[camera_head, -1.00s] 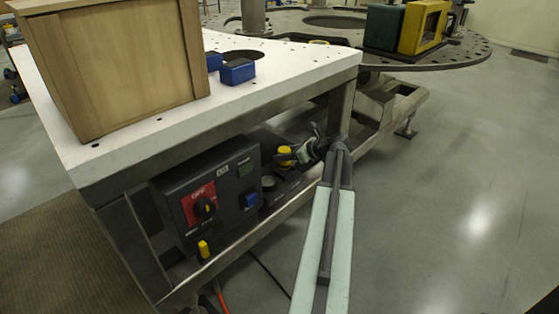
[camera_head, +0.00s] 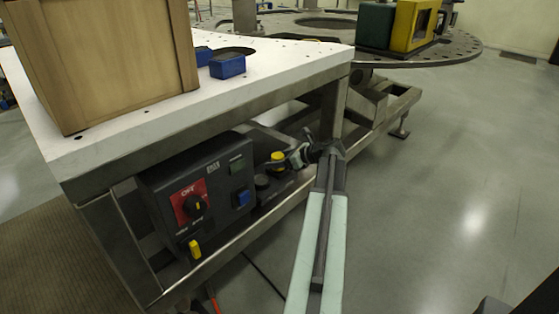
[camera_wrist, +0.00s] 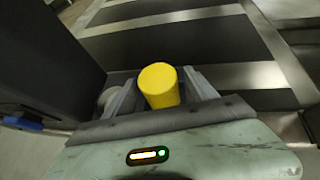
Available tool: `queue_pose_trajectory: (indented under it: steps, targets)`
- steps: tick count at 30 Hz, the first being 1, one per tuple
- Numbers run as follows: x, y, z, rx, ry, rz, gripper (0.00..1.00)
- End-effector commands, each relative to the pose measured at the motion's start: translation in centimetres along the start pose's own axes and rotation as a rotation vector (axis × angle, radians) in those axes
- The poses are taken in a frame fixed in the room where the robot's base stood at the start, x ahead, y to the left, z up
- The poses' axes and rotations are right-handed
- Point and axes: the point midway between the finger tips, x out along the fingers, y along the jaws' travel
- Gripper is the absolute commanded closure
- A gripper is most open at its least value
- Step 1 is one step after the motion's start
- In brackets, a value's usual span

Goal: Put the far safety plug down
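The far safety plug is a yellow cylinder (camera_head: 278,160) at the tip of my gripper (camera_head: 284,161), under the white table. In the wrist view the plug (camera_wrist: 160,85) stands between the two grey fingers of my gripper (camera_wrist: 160,92), which appear closed on its sides. Just below and left of it in the head view is a dark round fitting (camera_head: 262,182) on a low dark base. The plug's lower end is hidden, so I cannot tell whether it touches the base. Another yellow plug (camera_head: 195,249) sits on the low rail in front of the control box.
A dark control box (camera_head: 215,170) with a red switch plate stands left of the gripper. The white table top (camera_head: 290,62) overhangs it, bearing a wooden box (camera_head: 120,60) and blue blocks (camera_head: 228,66). A steel frame leg (camera_head: 334,105) stands close behind.

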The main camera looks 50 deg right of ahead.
Motion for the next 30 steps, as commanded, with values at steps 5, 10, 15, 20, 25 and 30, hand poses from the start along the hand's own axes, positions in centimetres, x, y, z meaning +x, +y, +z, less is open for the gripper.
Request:
queue_pose_trajectory:
  steps: [5, 10, 15, 20, 25, 30]
  targets:
    - [-0.1, 0.0, 0.0, 0.0, 0.0, -0.001, 0.34]
    - [-1.9, -0.1, 0.6, 0.002, 0.0, -0.004, 0.34]
    - [-6.3, 0.0, 0.8, 0.003, 0.0, -0.005, 0.34]
    - [-9.9, -0.1, 0.7, 0.003, 0.0, -0.004, 0.34]
    - [-12.0, -0.1, 0.4, 0.001, 0.0, -0.003, 0.34]
    - [-12.4, -0.1, 0.2, 0.001, 0.0, -0.003, 0.34]
